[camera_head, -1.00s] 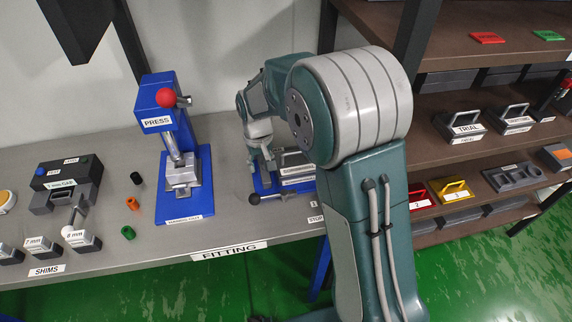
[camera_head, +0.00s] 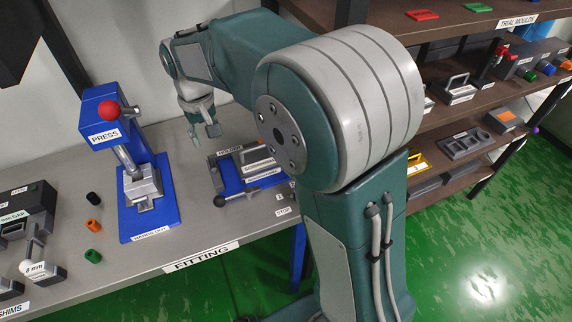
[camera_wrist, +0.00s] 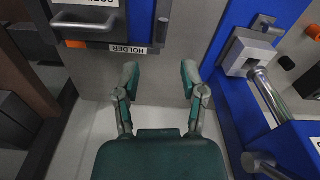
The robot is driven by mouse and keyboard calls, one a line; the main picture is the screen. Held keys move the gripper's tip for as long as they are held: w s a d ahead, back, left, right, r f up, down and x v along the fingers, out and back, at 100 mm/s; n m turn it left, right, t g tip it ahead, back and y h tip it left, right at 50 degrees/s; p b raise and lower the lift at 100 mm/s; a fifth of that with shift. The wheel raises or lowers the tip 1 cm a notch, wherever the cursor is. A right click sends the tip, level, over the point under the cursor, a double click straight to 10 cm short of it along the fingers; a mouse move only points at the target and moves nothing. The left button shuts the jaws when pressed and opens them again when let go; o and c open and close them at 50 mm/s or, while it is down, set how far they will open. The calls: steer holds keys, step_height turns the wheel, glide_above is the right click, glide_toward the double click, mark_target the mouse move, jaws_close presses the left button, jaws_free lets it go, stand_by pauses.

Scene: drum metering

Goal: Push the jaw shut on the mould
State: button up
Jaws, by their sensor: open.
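The holder (camera_head: 226,187) is a blue base on the bench carrying grey clamp parts and a lever with a black ball. The mould (camera_wrist: 85,25), a dark block with a bar handle and white label, sits in it; it also shows in the head view (camera_head: 259,166). The jaw cannot be told apart clearly from the other clamp parts. My gripper (camera_head: 208,130) is above the bench, behind the holder on the wall side, apart from it. In the wrist view my gripper (camera_wrist: 160,80) is open and empty, its fingers beside the HOLDER label.
The blue press (camera_head: 125,165) with a red ball stands left of the holder. Small coloured cylinders (camera_head: 93,226) and the shim gauge (camera_head: 28,215) are further left. Shelves with trial moulds (camera_head: 455,90) stand at the right. Bare bench lies between press and holder.

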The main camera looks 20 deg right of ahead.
steer(key=s+d+r+t, duration=0.1)
steer(key=s+d+r, duration=0.1)
steer(key=s, duration=0.5)
steer(key=s+d+r+m+t, duration=0.1)
steer(key=s+d+r+t, duration=0.1)
steer(key=s+d, duration=0.3)
steer(key=s+d+r+t, duration=0.1)
steer(key=s+d+r, duration=0.1)
steer(key=s, duration=0.6)
steer(key=shift+s+d+r+m+t, duration=0.3)
steer(key=shift+d+m, duration=0.1)
steer(key=shift+d, duration=0.3)
steer(key=shift+w, duration=0.1)
